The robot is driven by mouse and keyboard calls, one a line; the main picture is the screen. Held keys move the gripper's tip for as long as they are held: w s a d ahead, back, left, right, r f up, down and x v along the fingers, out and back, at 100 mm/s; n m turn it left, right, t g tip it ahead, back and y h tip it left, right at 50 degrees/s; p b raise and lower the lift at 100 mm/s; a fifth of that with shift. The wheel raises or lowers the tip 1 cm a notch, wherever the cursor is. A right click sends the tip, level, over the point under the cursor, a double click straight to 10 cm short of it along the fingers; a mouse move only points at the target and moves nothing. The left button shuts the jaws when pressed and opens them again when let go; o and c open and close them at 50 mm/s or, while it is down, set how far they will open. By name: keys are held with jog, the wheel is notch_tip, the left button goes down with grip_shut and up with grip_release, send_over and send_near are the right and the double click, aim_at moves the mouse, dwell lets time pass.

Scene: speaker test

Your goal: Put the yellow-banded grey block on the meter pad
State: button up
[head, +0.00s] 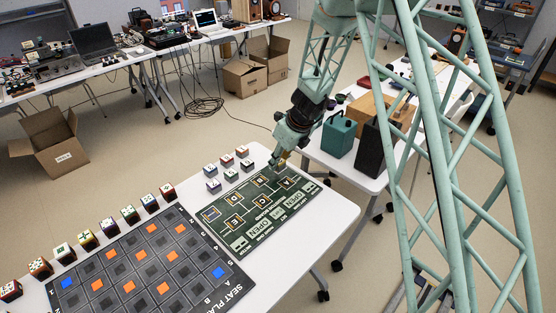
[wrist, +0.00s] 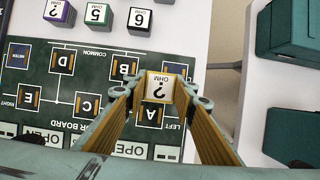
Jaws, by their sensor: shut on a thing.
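The yellow-banded grey block (wrist: 158,87), with a white top marked "? OHM", is between the fingers of my gripper (wrist: 157,96) in the wrist view. My gripper is shut on it over the dark green board, near pads A (wrist: 149,114) and B (wrist: 122,67). Its height above the board is hard to tell. In the head view my gripper (head: 277,163) is over the board's far right part, and the block is too small to make out. The blue meter pad (wrist: 18,56) is at the left in the wrist view and looks empty; it also shows in the head view (head: 211,214).
Several white-topped blocks (head: 228,160) stand just behind the board (head: 285,205). A dark seat plan grid (head: 235,291) with colored cubes (head: 88,240) along it lies to the left. A teal case (head: 338,135) and a dark box stand on the neighboring table at the right.

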jog(key=shift+w+a+f, duration=0.1)
jog(key=shift+w, duration=1)
jog(key=shift+w+a+f, duration=0.1)
jog(key=shift+w, duration=0.95)
jog(key=shift+f, duration=0.1)
jog(key=shift+f+b, duration=0.75)
jog(key=shift+f, duration=0.95)
jog(key=shift+f, duration=0.15)
jog(key=o, duration=0.8)
jog(key=shift+o, duration=0.2)
jog(key=shift+r, duration=0.2)
jog(key=p+v, duration=0.3)
jog(key=v, duration=0.9)
jog(key=shift+p, duration=0.3)
